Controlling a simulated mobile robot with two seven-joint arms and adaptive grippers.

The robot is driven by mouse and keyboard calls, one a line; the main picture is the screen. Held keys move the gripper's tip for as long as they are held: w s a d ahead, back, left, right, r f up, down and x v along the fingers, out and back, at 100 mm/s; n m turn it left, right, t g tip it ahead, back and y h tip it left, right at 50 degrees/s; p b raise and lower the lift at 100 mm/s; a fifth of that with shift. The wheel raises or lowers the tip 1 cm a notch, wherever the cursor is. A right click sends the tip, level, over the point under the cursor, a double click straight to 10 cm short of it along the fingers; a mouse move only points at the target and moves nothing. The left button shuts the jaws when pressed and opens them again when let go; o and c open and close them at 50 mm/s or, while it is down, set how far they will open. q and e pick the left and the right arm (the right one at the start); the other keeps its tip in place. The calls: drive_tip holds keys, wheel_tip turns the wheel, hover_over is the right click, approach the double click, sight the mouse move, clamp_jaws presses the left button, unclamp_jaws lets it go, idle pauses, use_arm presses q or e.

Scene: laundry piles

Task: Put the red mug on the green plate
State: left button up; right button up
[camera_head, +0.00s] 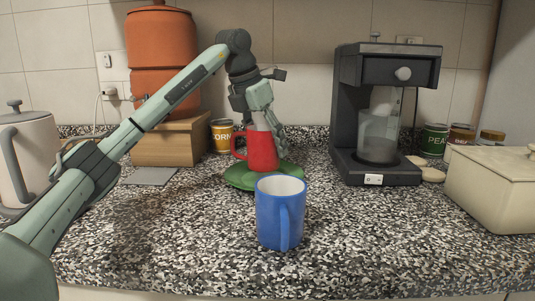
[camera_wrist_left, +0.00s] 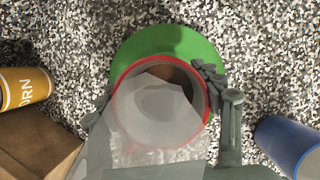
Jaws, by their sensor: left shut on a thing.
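The red mug (camera_head: 262,152) is upright over the green plate (camera_head: 238,178) in the head view. Its base overlaps the plate, but I cannot tell whether it rests on it or hangs just above. My left gripper (camera_head: 268,128) comes down from above and is shut on the mug at its upper part. In the left wrist view the mug's red rim (camera_wrist_left: 124,72) lies between the fingers of the gripper (camera_wrist_left: 160,108), with the green plate (camera_wrist_left: 165,40) showing beyond it. My right gripper is in neither view.
A blue mug (camera_head: 280,215) stands just in front of the plate. Behind are a corn can (camera_head: 222,135) and a wooden box (camera_head: 165,143). A coffee machine (camera_head: 350,110) and cream container (camera_head: 495,190) stand right, a kettle (camera_head: 35,150) left.

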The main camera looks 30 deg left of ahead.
use_arm(q)
wheel_tip(320, 180, down, 3)
drive_tip(key=shift+r, duration=0.2)
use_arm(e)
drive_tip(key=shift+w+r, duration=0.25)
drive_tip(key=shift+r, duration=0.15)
use_arm(q)
drive_tip(key=shift+f, duration=0.1)
drive_tip(key=o, duration=1.6)
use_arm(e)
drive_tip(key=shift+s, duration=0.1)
use_arm(q)
drive_tip(key=v, duration=1.2)
drive_tip(key=shift+s, duration=0.1)
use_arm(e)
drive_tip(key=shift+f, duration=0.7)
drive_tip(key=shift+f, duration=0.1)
